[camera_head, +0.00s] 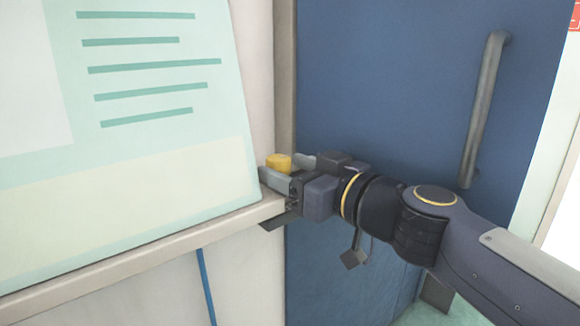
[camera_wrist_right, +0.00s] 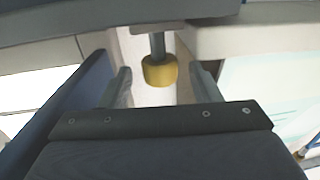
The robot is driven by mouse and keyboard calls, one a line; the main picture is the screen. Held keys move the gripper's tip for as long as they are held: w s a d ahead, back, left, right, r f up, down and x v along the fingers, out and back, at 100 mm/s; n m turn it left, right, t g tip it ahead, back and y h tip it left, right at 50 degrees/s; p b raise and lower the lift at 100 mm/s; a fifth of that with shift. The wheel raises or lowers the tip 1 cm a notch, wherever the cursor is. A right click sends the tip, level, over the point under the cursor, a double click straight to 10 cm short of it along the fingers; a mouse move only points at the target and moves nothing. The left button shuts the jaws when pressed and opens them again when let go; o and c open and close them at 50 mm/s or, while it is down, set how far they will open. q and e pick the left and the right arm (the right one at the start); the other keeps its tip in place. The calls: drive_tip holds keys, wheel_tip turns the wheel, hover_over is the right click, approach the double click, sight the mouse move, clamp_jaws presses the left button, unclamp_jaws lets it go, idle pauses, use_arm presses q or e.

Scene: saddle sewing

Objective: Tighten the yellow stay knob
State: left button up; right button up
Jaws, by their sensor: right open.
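The yellow stay knob (camera_head: 279,163) shows in the head view at the right edge of the tilted board, near the door frame. In the right wrist view the yellow knob (camera_wrist_right: 159,71) sits on a short grey stem, between and slightly beyond the two fingers. My right gripper (camera_head: 287,166) is open, with one finger on either side of the knob. The fingers also show in the right wrist view (camera_wrist_right: 162,88), with a gap visible on both sides of the knob. My left gripper is not in view.
A large pale board (camera_head: 150,120) with green lines fills the left, with a ledge (camera_head: 150,250) along its lower edge. A blue door (camera_head: 400,80) with a grey vertical handle (camera_head: 485,110) stands behind my right arm. A blue cord (camera_head: 206,290) hangs below the ledge.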

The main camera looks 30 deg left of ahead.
drive_tip(key=c, duration=1)
drive_tip(key=shift+s+a+f+m+t+h+b, duration=0.15)
drive_tip(key=shift+m+t+b, duration=0.1)
drive_tip(key=shift+t, duration=0.15)
drive_tip(key=shift+f+m+t+h+b, duration=0.1)
drive_tip(key=shift+m+t+h+b, duration=0.1)
drive_tip(key=shift+t, duration=0.2)
drive_tip(key=shift+s+r+m+t, duration=0.1)
drive_tip(key=shift+m+t, duration=0.25)
drive_tip(key=shift+t, duration=0.05)
drive_tip(key=m+t+h+p, duration=0.2)
drive_tip(key=t+p, duration=0.1)
drive_tip(key=shift+s+a+r, duration=0.2)
drive_tip(key=shift+r, duration=0.1)
drive_tip(key=shift+f+m+t+h+p, duration=0.2)
drive_tip(key=shift+m+t+h+p, duration=0.2)
drive_tip(key=shift+m+t, duration=0.2)
drive_tip(key=o, duration=1)
